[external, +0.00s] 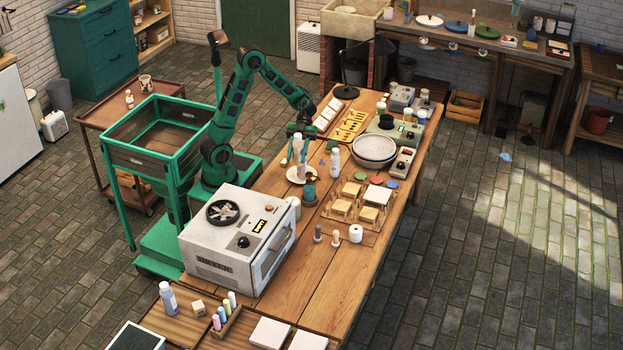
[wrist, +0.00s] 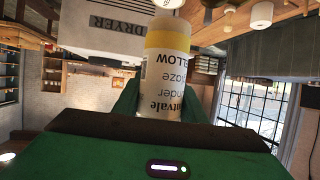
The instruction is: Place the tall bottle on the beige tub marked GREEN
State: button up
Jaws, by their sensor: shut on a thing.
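My gripper (external: 298,134) is shut on a bottle (wrist: 166,75) with a pale label, a yellow band and partly readable text ending in "LLOW". In the external view the gripper hangs over the table near a pale plate, with a slim white bottle (external: 297,150) below it. Another tall white bottle (external: 335,163) stands upright just to the right. A small cream tub (external: 293,204) stands by the white machine's back corner, beside a teal pot (external: 309,193). I cannot read any tub's marking, so I cannot tell which is marked GREEN.
The white machine (external: 235,243) stands at the table's near left. Large stacked bowls (external: 374,149), small wooden blocks and coloured discs crowd the right side. The wooden table (external: 318,262) is fairly clear in front of the machine's right side. In the wrist view, a box marked DRYER (wrist: 105,30) is behind the bottle.

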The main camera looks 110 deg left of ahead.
jog(key=w+d+f+m+g, duration=0.1)
jog(key=w+d+f, duration=0.1)
jog(key=d+f, duration=0.8)
jog(key=shift+x, duration=1.35)
jog(key=o, duration=1.3)
jog(key=shift+r, duration=0.1)
jog(key=v, duration=1.2)
